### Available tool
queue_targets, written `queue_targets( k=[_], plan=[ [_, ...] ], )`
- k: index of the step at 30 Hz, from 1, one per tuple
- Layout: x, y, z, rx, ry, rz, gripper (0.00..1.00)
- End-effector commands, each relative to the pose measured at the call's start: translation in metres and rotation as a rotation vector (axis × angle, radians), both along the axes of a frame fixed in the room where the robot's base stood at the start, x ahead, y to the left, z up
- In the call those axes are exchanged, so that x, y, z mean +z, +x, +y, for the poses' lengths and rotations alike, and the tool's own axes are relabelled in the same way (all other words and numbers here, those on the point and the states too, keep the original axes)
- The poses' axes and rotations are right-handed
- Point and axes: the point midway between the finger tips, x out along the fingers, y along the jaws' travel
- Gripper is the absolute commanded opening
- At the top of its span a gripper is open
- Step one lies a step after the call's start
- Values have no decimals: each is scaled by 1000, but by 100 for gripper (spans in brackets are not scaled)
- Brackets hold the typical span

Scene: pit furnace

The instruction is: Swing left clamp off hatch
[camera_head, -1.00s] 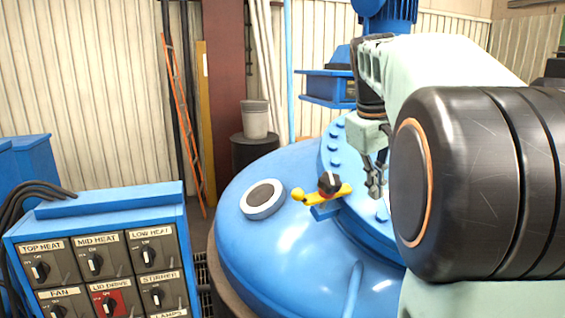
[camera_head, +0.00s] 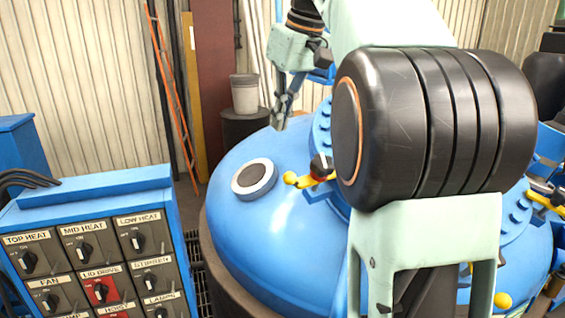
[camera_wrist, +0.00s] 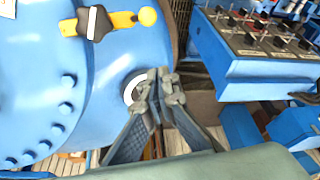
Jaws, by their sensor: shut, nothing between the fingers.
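The left clamp (camera_head: 304,181) is a yellow bar with a round ball end and a black knob. It sits at the left edge of the blue bolted hatch (camera_head: 322,132), its ball end pointing outward to the left; my arm hides part of the hatch. In the wrist view the clamp (camera_wrist: 122,19) lies at the top, on the rim of the hatch (camera_wrist: 40,90). My gripper (camera_head: 278,126) is shut and empty, above the blue lid and apart from the clamp. Its fingertips (camera_wrist: 160,82) meet in front of the round white-rimmed port in the wrist view.
The white-rimmed port (camera_head: 254,178) is on the lid left of the clamp. A blue control panel (camera_head: 90,240) with knobs stands at the left. Another yellow clamp (camera_head: 545,199) shows at the right. A bucket (camera_head: 245,95) and an orange ladder (camera_head: 172,95) stand behind.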

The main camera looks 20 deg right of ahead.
Motion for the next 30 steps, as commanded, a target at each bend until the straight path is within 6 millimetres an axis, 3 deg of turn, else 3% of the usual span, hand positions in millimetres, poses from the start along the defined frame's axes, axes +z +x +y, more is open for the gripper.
queue_targets(
  k=[15, 21, 30],
  plan=[
    [-93, 29, 12, -1, -1, 3, 0],
    [-94, 4, 2, -1, -1, 0, 0],
    [-96, -7, -3, -1, -2, -1, 0]
  ],
)
